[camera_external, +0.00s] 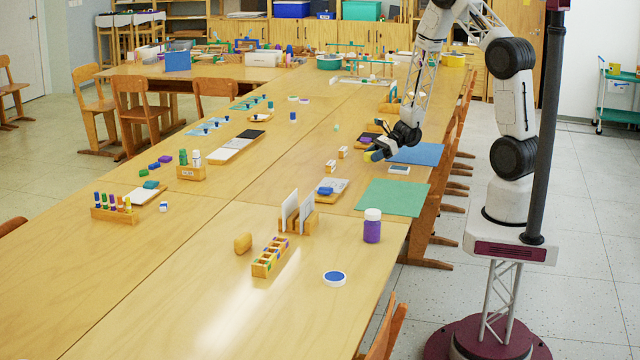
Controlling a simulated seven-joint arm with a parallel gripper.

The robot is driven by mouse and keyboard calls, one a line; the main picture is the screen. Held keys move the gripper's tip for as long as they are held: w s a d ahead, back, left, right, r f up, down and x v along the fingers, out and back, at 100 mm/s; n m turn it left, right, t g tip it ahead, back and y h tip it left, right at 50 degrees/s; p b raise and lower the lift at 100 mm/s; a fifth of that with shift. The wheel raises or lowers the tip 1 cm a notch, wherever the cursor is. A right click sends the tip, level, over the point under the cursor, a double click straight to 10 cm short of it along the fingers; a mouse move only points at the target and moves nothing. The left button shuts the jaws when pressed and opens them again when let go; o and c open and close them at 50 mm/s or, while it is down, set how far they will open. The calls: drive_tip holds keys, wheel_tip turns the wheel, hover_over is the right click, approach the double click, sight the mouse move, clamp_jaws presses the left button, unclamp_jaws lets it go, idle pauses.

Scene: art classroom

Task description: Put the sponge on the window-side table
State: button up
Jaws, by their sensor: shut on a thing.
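My gripper (378,153) is over the right side of the long wooden table, low near a blue sheet. It is shut on a small yellow-green thing (367,156), which looks like the sponge, though it is small and partly hidden by the fingers. I cannot tell whether it touches the table. The long table (150,285) is made of several joined tops. Another wooden table (130,71) stands at the back left. No window shows, so I cannot tell which table is window-side.
Near my gripper are a blue sheet (418,154), a green sheet (392,198) and a small tray with a blue item (326,191). A purple jar (372,227) and upright cards (290,210) stand nearer. The near left tabletop is mostly clear. Chairs line the right edge.

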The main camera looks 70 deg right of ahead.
drive_tip(key=shift+f, duration=0.95)
drive_tip(key=shift+f, duration=0.6)
drive_tip(key=o, duration=1)
drive_tip(key=shift+o, duration=0.2)
drive_tip(key=shift+d, duration=0.1)
drive_tip(key=shift+v, duration=3.8)
drive_tip(key=shift+s, duration=0.1)
